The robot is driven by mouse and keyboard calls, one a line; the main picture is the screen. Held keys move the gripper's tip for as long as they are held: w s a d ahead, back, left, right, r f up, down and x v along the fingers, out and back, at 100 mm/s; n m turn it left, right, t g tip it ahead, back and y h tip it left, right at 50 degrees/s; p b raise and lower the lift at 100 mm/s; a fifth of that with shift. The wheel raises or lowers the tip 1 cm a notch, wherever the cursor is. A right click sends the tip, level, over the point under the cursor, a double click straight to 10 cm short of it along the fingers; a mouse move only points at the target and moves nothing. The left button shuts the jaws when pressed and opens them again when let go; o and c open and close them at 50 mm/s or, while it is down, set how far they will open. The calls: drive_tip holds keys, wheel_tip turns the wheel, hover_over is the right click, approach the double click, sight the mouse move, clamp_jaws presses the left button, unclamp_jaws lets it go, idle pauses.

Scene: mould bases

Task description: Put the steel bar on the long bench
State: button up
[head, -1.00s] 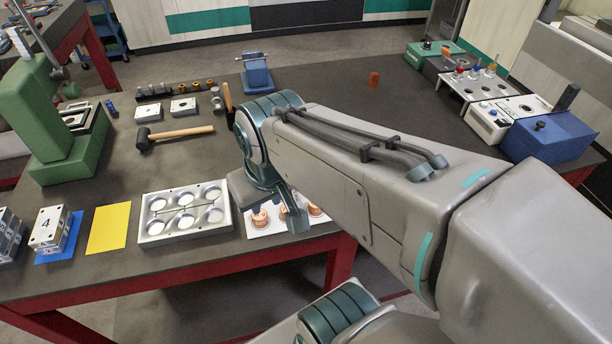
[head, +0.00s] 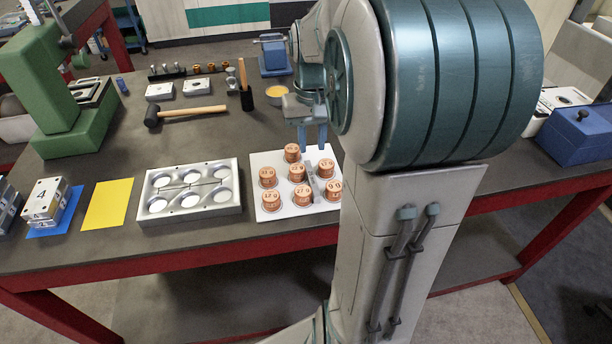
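My gripper (head: 312,148) points down over the far side of a white plate (head: 262,207), with its two blue fingers apart. A narrow grey bar (head: 313,184), which looks like the steel bar, is among the copper-coloured weights on the plate. The bar appears just below my fingertips with nothing seen between the fingers. Whether it lies flat or leans on the weights is hard to tell. The plate is on a long dark-topped bench (head: 235,137) with a red frame. My arm hides the bench's middle right.
Several copper weights (head: 292,152) crowd around the bar. A metal mould tray (head: 190,213) is left of the plate, then a yellow sheet (head: 107,203). A mallet (head: 187,113) and a blue block (head: 273,57) are behind. Bare bench top lies between mallet and mould tray.

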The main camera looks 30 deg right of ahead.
sight(312, 177)
wheel_tip(312, 177, down, 10)
drive_tip(key=shift+w+d+f, duration=0.1)
drive_tip(key=shift+f, duration=0.15)
clamp_jaws()
